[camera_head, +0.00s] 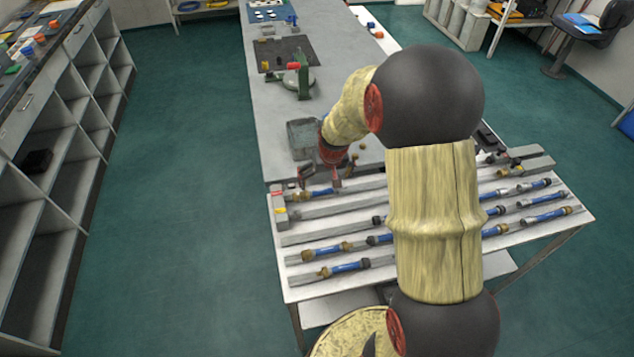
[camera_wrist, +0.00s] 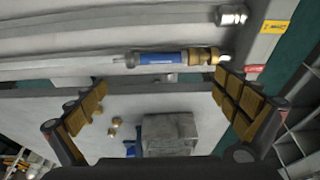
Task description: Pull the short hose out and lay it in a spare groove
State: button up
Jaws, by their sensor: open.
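A short blue hose (camera_wrist: 160,57) with a brass fitting at one end lies just beyond my fingertips in the wrist view. Its brass end meets or nearly meets the grey port block (camera_wrist: 262,45); I cannot tell how deep it sits. In the head view this hose (camera_head: 318,192) is at the rack's upper left, beside the port block (camera_head: 279,220). My gripper (camera_wrist: 160,84) is open and empty, its fingers spread to either side of the hose's length. In the head view my gripper (camera_head: 335,180) is over the hose. Grooves (camera_head: 325,229) run across the rack; my arm hides their middle.
Several other blue hoses, including one at the front left (camera_head: 345,269), lie in the rack. A grey box (camera_head: 303,138) and small brass fittings stand on the bench behind. A green stand (camera_head: 303,75) is farther back. A bare silver port stub (camera_wrist: 231,15) shows on the block.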

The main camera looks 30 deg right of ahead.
aim_at(323, 190)
jog(key=b+x, duration=0.1)
jog(key=x, duration=0.6)
jog(key=shift+b, duration=0.4)
jog(key=shift+c, duration=0.3)
jog(key=c, duration=1.1)
jog(key=shift+c, duration=0.3)
